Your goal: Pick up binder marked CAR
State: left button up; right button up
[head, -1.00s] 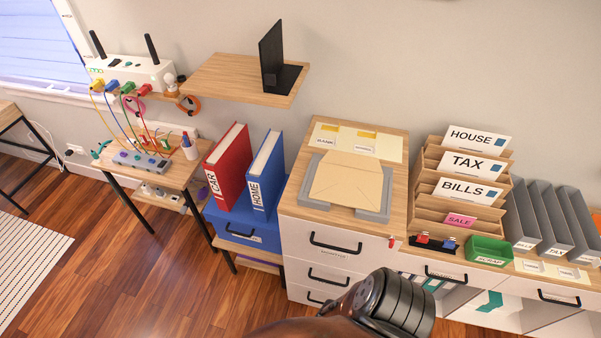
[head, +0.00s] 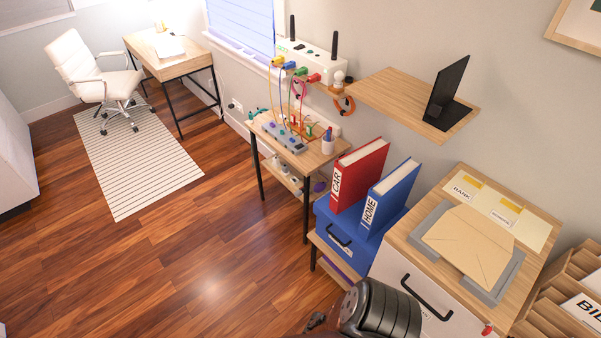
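The red binder marked CAR (head: 358,174) stands upright on a blue box (head: 345,240), its labelled spine facing me. The blue binder marked HOME (head: 388,198) stands just right of it, also upright on the box. A dark, rounded part of my own arm shows at the bottom of the head view, below and in front of the binders and apart from them. No gripper fingers can be made out, and neither gripper shows clearly.
A wall shelf (head: 385,95) with a black stand (head: 446,95) juts out above the binders. A small table (head: 310,155) with cables stands to the left. A drawer cabinet (head: 420,290) with a grey tray (head: 418,235) stands to the right. The wooden floor at left is open.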

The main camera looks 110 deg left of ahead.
aim_at(354, 173)
jog(key=u, duration=2.2)
